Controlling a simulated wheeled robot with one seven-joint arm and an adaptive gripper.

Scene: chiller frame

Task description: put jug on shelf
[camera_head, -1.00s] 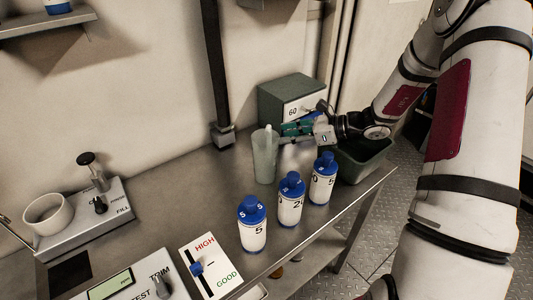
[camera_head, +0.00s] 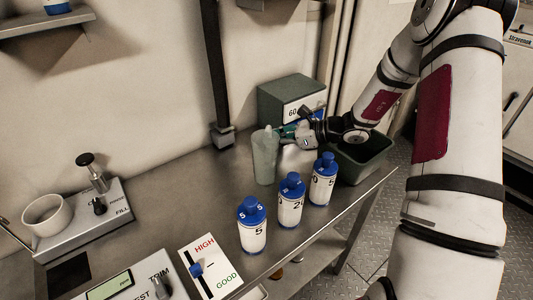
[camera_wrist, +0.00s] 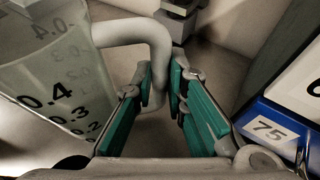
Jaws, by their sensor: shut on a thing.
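The jug (camera_head: 265,158) is a pale translucent vessel standing upright on the metal bench, left of my gripper. In the wrist view the jug (camera_wrist: 55,85) fills the left side, with dark scale marks such as 0.4. Its curved handle (camera_wrist: 150,32) comes down between my finger pads. My gripper (camera_wrist: 161,88) is shut on this handle, with green pads on either side. In the head view my gripper (camera_head: 286,132) is at the jug's right side. A wall shelf (camera_head: 35,24) is at the upper left, with part of a blue and white bottle on it.
Three white bottles with blue caps (camera_head: 291,205) stand in front of the jug. A green-grey box (camera_head: 290,95) is behind my gripper, and an open dark bin (camera_head: 372,165) is to its right. A dark upright post (camera_head: 217,70) stands between jug and shelf.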

